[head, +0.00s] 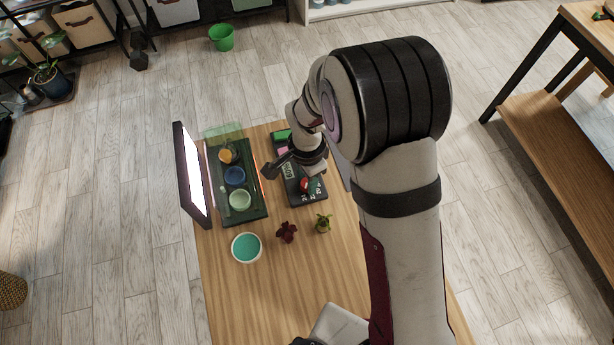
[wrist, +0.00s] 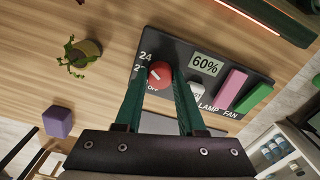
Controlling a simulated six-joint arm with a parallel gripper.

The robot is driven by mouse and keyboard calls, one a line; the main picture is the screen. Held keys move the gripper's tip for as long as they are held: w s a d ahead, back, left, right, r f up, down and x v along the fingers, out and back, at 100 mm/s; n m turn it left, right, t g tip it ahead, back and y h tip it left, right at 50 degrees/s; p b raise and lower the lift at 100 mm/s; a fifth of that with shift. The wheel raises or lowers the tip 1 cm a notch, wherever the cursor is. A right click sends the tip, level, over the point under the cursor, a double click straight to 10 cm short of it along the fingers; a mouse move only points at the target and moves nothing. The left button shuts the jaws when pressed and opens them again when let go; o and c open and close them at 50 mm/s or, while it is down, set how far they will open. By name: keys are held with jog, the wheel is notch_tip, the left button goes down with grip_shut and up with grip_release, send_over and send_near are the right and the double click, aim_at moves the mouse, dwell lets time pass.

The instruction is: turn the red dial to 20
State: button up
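The red dial (wrist: 160,75) sits on the dark control panel (wrist: 190,49), with a small white mark on its face. "24" and "OFF" are printed around it, and another label beginning with "2" is partly hidden by my left finger. My gripper (wrist: 161,72) has its two green fingers on either side of the dial, which fills the gap between the fingertips, so they appear shut on it. In the head view the dial (head: 305,184) shows near the panel's lower end, beside my gripper's dark body; the fingertips are hard to make out there.
The panel also has a "60%" display (wrist: 206,64), a white button (wrist: 196,92), a pink switch (wrist: 229,88) and a green switch (wrist: 254,97). A tray (head: 259,213) of pots, a bright screen (head: 192,175), a teal-filled bowl (head: 246,247) and small plants (head: 323,223) stand close by.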

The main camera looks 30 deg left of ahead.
grip_shut()
jog(key=n, duration=0.7)
jog(key=shift+n, duration=0.3)
jog(key=n, duration=0.4)
jog(key=shift+n, duration=2)
